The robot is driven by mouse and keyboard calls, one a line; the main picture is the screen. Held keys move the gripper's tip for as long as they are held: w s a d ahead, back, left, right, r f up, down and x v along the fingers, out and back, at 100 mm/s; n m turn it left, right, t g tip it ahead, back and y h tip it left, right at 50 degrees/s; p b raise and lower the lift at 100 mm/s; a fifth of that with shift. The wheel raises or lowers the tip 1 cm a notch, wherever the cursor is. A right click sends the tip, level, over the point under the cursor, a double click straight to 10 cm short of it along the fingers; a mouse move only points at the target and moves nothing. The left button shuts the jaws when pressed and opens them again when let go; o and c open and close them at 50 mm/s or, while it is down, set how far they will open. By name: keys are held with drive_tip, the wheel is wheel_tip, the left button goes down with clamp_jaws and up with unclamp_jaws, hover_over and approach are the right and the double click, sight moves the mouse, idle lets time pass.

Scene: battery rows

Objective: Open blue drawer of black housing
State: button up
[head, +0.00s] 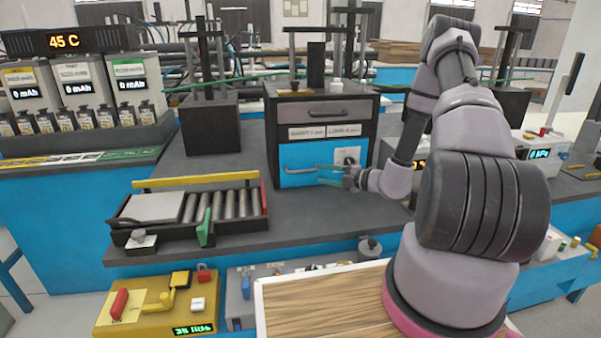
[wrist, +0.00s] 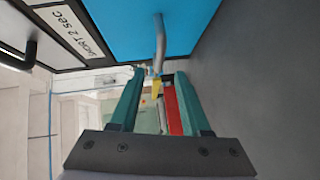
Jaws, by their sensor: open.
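The black housing (head: 270,125) stands on the dark bench in the head view. Its blue drawer (head: 296,178) is at the bottom, with a bar handle (head: 300,168) across the front. The drawer front looks about level with the housing face. My gripper (head: 319,175) is at the right part of this front, with its teal fingers pointing left. In the wrist view my gripper (wrist: 160,72) is open, and the grey handle (wrist: 158,45) reaches between the fingertips, with gaps at both sides. The blue front (wrist: 130,30) fills the top there.
A grey drawer (head: 325,111) sits above two labels on the housing. A roller tray (head: 235,205) with a yellow bar lies on the bench to the left. A black stand (head: 211,125) is behind it. Bare bench top (head: 300,215) lies before the housing.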

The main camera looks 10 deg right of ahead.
sight(304, 171)
drive_tip(key=x, duration=0.8)
drive_tip(key=shift+w+a, duration=0.15)
drive_tip(key=shift+w, duration=0.05)
clamp_jaws()
drive_tip(key=shift+f, duration=0.1)
idle(1.0)
